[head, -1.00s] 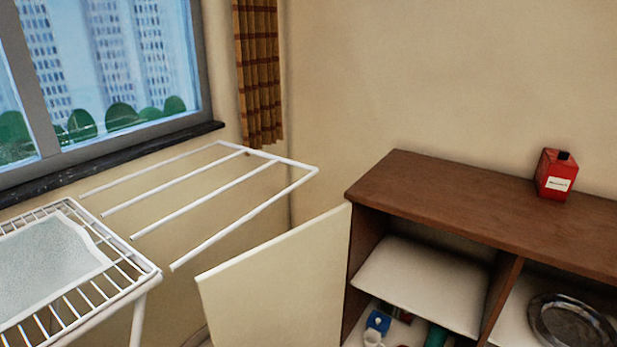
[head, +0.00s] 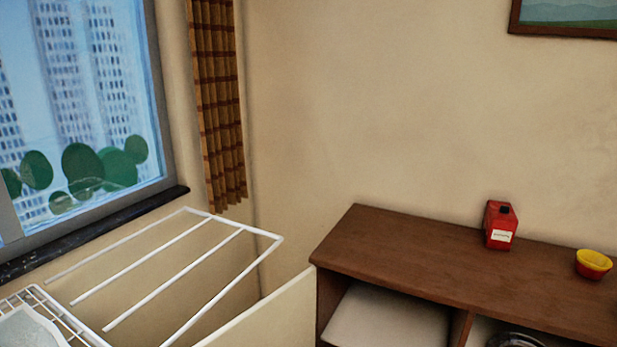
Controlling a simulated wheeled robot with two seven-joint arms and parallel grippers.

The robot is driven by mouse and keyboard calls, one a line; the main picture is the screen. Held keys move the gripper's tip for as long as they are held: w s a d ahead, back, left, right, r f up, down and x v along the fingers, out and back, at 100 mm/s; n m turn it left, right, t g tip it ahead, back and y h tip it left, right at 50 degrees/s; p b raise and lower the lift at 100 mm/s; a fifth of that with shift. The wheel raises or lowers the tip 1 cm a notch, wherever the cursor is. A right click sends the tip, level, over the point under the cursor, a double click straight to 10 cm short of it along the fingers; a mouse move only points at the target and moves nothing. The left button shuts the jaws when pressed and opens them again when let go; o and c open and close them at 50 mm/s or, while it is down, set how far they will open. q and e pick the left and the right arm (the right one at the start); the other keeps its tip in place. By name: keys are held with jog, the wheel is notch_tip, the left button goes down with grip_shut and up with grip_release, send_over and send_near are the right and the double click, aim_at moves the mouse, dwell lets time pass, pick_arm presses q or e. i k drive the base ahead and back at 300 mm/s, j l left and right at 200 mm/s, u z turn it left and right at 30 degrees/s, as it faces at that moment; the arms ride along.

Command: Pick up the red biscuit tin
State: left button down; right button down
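The red biscuit tin (head: 500,225) stands upright on the brown wooden cabinet top (head: 415,255), near its back edge by the wall. It is a small red box with a dark opening or cap on top and a white label on its front. Neither of my grippers shows in the head view, so I cannot see their state. Nothing covers the tin.
A yellow and red bowl (head: 593,263) stands on the cabinet top to the right of the tin. An open cream cabinet door (head: 275,315) and a white drying rack (head: 165,265) stand at the left. The cabinet top left of the tin is clear.

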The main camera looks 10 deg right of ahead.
aim_at(497, 234)
jog(key=z, duration=1.8)
jog(key=i+j+u, duration=0.3)
jog(key=k+l, duration=0.05)
jog(key=l, duration=0.05)
